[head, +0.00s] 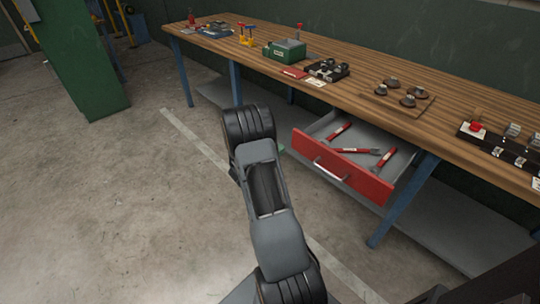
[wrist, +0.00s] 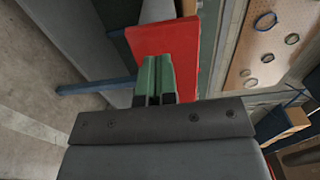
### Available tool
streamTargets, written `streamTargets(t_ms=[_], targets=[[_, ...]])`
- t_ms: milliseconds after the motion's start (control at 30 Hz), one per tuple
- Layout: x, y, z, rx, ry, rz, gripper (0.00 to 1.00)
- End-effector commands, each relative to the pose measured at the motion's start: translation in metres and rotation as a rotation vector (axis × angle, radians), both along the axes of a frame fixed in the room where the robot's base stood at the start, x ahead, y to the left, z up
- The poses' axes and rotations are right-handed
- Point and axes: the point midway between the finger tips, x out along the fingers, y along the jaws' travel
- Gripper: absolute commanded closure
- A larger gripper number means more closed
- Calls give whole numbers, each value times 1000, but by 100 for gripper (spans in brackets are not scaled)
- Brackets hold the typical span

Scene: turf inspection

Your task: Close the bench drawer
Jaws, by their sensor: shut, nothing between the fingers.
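The bench drawer (head: 342,165) stands pulled out under the wooden bench top, with a red front and grey sides. A pale bar handle (head: 330,171) is on its front. Several red-handled tools (head: 372,151) lie inside. In the wrist view the red drawer front (wrist: 188,38) fills the upper middle. My gripper (wrist: 157,64) has green fingers held together, empty, pointing at the red front; I cannot tell whether they touch it. The handle does not show in the wrist view. In the head view my arm hides most of the gripper, left of the drawer.
The wooden workbench (head: 360,95) carries a green box (head: 284,50), round knob-like parts (head: 408,100) and other items. Concrete floor (head: 130,180) is open at left, near a green cabinet (head: 75,50).

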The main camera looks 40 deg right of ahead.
Motion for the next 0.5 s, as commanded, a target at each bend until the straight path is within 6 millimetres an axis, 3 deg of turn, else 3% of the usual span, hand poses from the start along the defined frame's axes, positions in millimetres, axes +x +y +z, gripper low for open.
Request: streamTargets(t_ms=[200,500], targets=[[-1,-34,0,0,1,-2,100],[0,-54,0,0,1,2,100]])
